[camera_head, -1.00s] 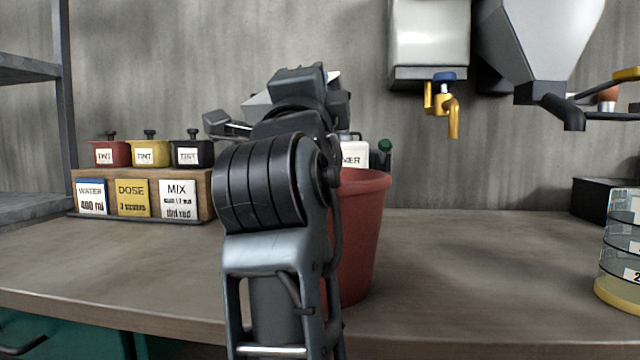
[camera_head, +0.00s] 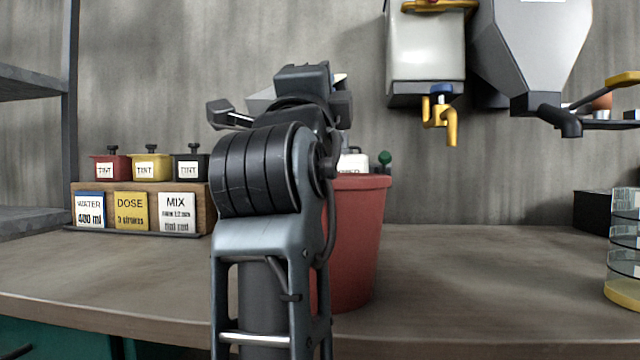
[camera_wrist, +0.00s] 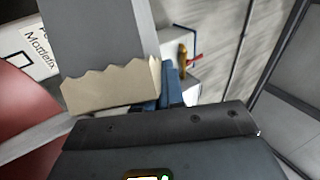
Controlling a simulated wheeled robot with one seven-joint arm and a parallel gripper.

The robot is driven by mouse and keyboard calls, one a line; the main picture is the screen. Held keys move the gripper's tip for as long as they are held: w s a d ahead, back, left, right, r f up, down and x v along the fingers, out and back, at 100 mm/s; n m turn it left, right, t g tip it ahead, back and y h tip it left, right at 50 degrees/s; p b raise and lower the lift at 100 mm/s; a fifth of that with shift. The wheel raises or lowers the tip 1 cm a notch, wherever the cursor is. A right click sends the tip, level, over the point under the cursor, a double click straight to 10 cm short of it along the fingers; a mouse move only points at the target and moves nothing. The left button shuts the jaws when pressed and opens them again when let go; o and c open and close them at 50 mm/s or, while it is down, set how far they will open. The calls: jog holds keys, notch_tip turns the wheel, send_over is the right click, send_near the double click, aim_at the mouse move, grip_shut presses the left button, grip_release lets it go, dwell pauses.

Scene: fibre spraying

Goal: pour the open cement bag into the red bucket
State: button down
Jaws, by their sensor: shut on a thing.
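The red bucket (camera_head: 358,240) stands upright on the bench, partly hidden by my arm. It also shows at the left of the wrist view (camera_wrist: 25,115). The open cement bag shows in the wrist view as a grey and white body with a jagged beige torn edge (camera_wrist: 110,88). Only a pale part of the bag (camera_head: 262,101) seems to show behind my wrist in the head view. My gripper's blue fingers (camera_wrist: 170,88) are shut on the bag beside the torn edge. My arm hides most of the bag, and I cannot tell if anything is flowing out.
A wooden box (camera_head: 204,208) with label cards and several tint pots stands at the left. A white tank (camera_head: 427,60) with a brass tap and a grey hopper (camera_head: 535,50) hang above. A clear banded container (camera_head: 625,250) stands at the right edge.

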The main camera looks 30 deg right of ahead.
jog(key=shift+s+d+r+m+g+h+b, duration=0.1)
jog(key=shift+s+r+m+g+h+b, duration=0.2)
jog(key=shift+m+h+b, duration=0.75)
jog(key=shift+s+d+r+m+g+h+b, duration=0.15)
jog(key=shift+s+r+m+g+b, duration=0.35)
jog(key=shift+b, duration=1.15)
jog(key=shift+s+d+r+m+g+h+b, duration=0.15)
jog(key=shift+m+h+b, duration=0.45)
jog(key=shift+m+b, duration=0.55)
jog(key=shift+s+d+r+m+g+h+b, duration=0.15)
jog(key=shift+r+m+g+h+b, duration=0.1)
jog(key=shift+m+g+h, duration=0.2)
jog(key=shift+s+a+r+m+g+h+b, duration=0.1)
jog(key=shift+s+r+m+g+h+b, duration=0.1)
jog(key=shift+m+g+h, duration=0.3)
jog(key=n+t+y+p, duration=0.1)
jog(key=n+p, duration=0.1)
jog(key=w+f+n+t+y+p, duration=0.1)
jog(key=n+y+p, duration=0.1)
jog(key=w+f+n+t+y+p, duration=0.1)
jog(key=n+p, duration=0.1)
jog(key=p, duration=0.1)
jog(key=shift+a+t+y, duration=0.25)
jog(key=shift+a+t, duration=0.05)
jog(key=shift+a, duration=0.05)
jog(key=shift+w+n+p, duration=0.1)
jog(key=shift+n+p, duration=0.15)
jog(key=shift+p, duration=0.2)
